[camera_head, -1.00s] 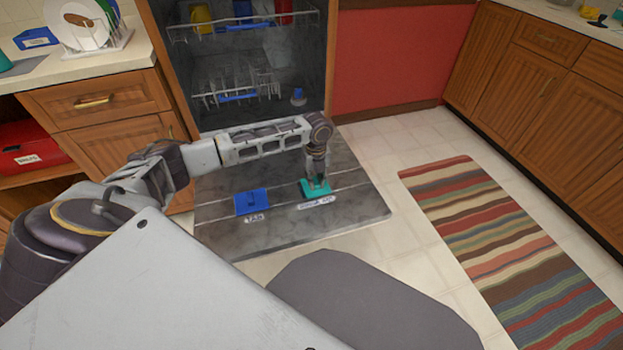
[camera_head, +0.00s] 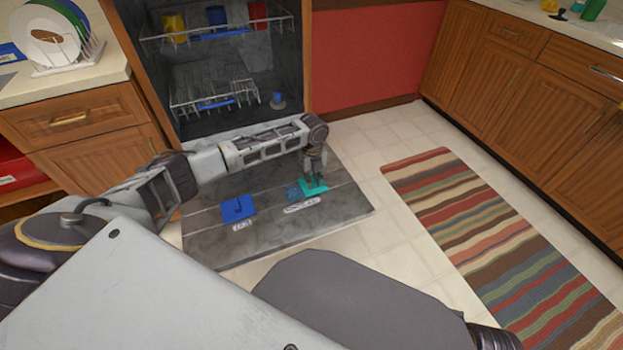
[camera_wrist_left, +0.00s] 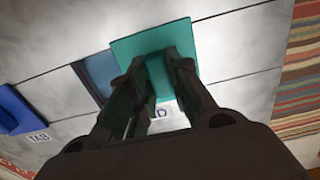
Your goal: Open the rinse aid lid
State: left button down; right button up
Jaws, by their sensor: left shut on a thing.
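The teal rinse aid lid (camera_head: 322,188) lies on the inner face of the open dishwasher door (camera_head: 345,205). My left gripper (camera_head: 313,180) points down onto it and is shut on it. In the left wrist view both fingers (camera_wrist_left: 157,62) close over the middle of the lid (camera_wrist_left: 150,40), hiding the part they grip. A blue-grey recess (camera_wrist_left: 101,70) is uncovered at the lid's left side, and it also shows in the head view (camera_head: 292,194). A white label (camera_head: 301,208) is in front, partly hidden in the wrist view. My right gripper is not seen.
A blue tab lid (camera_head: 238,207) with a label sits left on the door. Behind are the dishwasher racks (camera_head: 215,100) with dishes. A striped rug (camera_head: 480,230) and open floor lie to the right; wooden cabinets (camera_head: 95,125) stand left.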

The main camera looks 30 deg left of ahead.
aim_at(313, 180)
pick_arm(q)
jog(key=c, duration=1.3)
grip_release()
jog(key=shift+r, duration=6)
jog(key=shift+f, duration=0.1)
